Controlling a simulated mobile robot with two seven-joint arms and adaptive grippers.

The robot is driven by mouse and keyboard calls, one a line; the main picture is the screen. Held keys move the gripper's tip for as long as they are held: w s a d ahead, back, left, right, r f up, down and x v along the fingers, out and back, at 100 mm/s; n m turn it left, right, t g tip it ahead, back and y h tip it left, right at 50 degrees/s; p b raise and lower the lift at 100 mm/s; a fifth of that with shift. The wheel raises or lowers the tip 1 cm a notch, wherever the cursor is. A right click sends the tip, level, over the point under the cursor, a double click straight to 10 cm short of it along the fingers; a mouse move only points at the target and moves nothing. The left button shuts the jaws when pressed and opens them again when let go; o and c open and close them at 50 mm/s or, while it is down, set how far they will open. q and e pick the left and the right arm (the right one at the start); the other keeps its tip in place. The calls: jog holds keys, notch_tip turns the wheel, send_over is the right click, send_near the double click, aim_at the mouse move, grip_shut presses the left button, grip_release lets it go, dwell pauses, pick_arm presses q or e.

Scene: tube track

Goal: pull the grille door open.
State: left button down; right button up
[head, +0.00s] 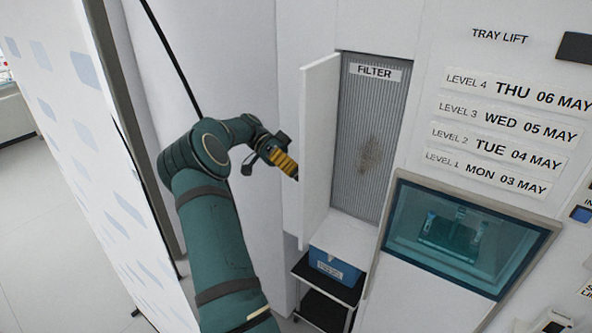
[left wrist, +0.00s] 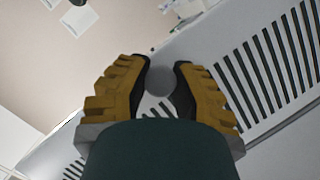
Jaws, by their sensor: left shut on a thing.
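The grille door (head: 318,140) is a tall white panel in the head view, standing out from the wall and open. Behind it a ribbed grey panel (head: 372,140) under a FILTER label shows, with a brownish stain. In the left wrist view the door's slotted face (left wrist: 262,70) runs diagonally. In the left wrist view the fingers are closed around a round grey knob (left wrist: 159,80). My right gripper is in neither view.
A blue box (head: 335,266) sits on a small black stand (head: 312,281) below the opening. A glazed tray lift window (head: 468,235) and level labels (head: 505,135) are to the right. A white patterned panel (head: 75,130) stands at the left; floor is clear beyond it.

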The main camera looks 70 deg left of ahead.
pick_arm(q)
jog(key=shift+f, duration=0.1)
jog(key=c, duration=0.7)
grip_release()
jog(key=shift+c, duration=0.2)
jog(key=shift+w, duration=0.15)
